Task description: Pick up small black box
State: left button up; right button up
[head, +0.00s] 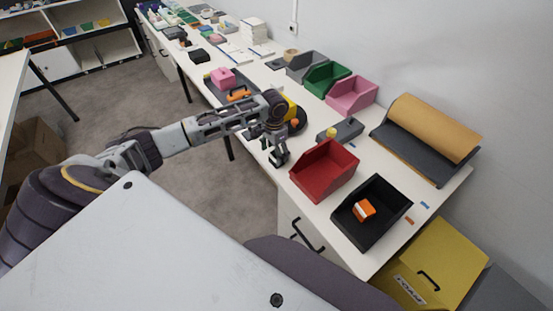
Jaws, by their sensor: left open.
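A small black box (200,55) lies on the far part of the long white table, well beyond my left gripper. Nearer, a larger open black bin (397,218) stands at the front right corner with an orange and white item (364,210) inside. I cannot tell from the picture alone which one the task names. My left gripper (280,158) is open and empty, pointing down by the table's front edge, left of the red bin (325,170). It is apart from both black things. My right gripper is not in view.
Grey, green (326,79) and pink (352,96) bins line the wall side. A roll of brown paper (432,128) lies at the right. A pink box (223,79) and other small items stand behind my left arm. A yellow box (440,265) is below the table's right end.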

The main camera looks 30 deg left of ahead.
aim_at(275, 156)
pick_arm(q)
jog(key=shift+f, duration=1.4)
jog(key=c, duration=1)
jog(key=shift+o, duration=0.2)
jog(key=shift+r, duration=0.1)
jog(key=shift+r, duration=4.95)
